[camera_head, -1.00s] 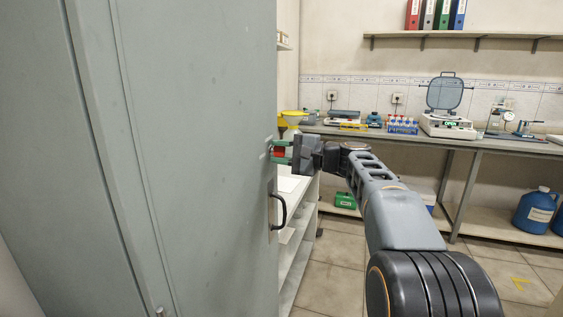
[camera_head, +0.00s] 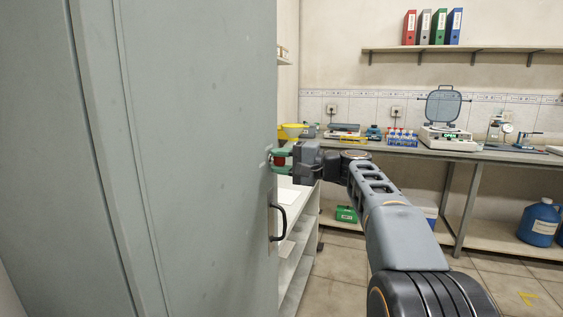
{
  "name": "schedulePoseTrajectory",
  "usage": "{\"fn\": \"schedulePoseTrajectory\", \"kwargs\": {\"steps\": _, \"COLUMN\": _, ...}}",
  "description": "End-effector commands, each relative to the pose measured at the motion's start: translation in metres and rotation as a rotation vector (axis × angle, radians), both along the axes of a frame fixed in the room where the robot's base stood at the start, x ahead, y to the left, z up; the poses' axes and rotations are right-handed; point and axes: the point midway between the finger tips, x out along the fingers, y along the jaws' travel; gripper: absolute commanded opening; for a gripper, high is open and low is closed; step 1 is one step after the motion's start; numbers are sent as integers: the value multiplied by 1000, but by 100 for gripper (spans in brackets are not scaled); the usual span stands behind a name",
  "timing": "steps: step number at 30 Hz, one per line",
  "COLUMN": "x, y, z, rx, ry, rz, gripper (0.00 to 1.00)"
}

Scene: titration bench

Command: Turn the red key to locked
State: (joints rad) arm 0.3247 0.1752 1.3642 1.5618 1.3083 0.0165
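The tall grey cabinet (camera_head: 200,150) fills the left half of the view, its door face seen at a steep angle. The red key (camera_head: 280,160) is a small red patch at the door's right part, above the black door handle (camera_head: 279,222). My gripper (camera_head: 279,161) reaches in from the right with its green fingers above and below the key. The fingers appear closed on it, and it is mostly hidden between them. The lock and the key's exact angle cannot be made out.
A blue jug (camera_head: 540,222) stands at right. The tiled floor between is clear.

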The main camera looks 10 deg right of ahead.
Motion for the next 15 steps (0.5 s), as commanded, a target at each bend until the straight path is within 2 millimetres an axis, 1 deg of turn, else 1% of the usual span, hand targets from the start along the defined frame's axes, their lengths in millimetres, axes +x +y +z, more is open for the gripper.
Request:
{"fn": "schedulePoseTrajectory", "kwargs": {"steps": 1, "x": 0, "y": 1, "z": -2, "rx": -1, "ry": 3, "rz": 4, "gripper": 37}}
{"fn": "schedulePoseTrajectory", "kwargs": {"steps": 6, "x": 0, "y": 0, "z": -1, "rx": 0, "ry": 1, "rz": 0, "gripper": 53}}
{"fn": "schedulePoseTrajectory", "kwargs": {"steps": 8, "x": 0, "y": -1, "z": -1, "rx": 0, "ry": 1, "rz": -1, "gripper": 57}}
{"fn": "schedulePoseTrajectory", "kwargs": {"steps": 15, "x": 0, "y": -2, "z": 0, "rx": 1, "ry": 1, "rz": -3, "gripper": 57}}
